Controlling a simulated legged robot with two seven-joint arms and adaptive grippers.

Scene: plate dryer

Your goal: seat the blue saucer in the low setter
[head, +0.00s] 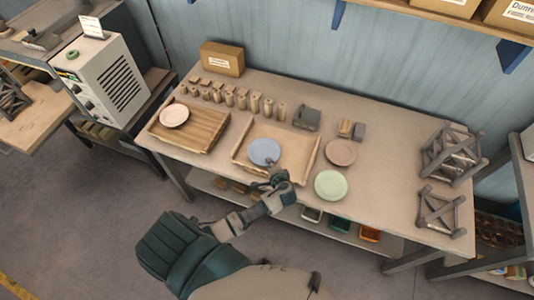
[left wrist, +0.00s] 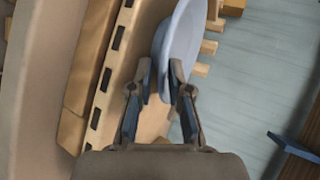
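The blue saucer (head: 265,151) is over the middle wooden tray in the head view. In the left wrist view the saucer (left wrist: 183,45) shows nearly edge-on. My left gripper (head: 275,174) is at the saucer's near edge. Its fingers (left wrist: 162,72) lie on either side of the rim and appear closed on it. I cannot tell whether the saucer still touches the tray. Two grey lattice stands are at the table's right end: a taller one (head: 452,156) behind and a lower one (head: 440,212) in front, which looks like the low setter. My right gripper is not in view.
The middle tray (head: 240,158) has raised sides. A slatted tray (head: 205,135) holds a pale pink saucer (head: 174,115). A green plate (head: 331,185) and a brown plate (head: 341,152) lie right of the middle tray. Small blocks stand along the back. The table between green plate and stands is clear.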

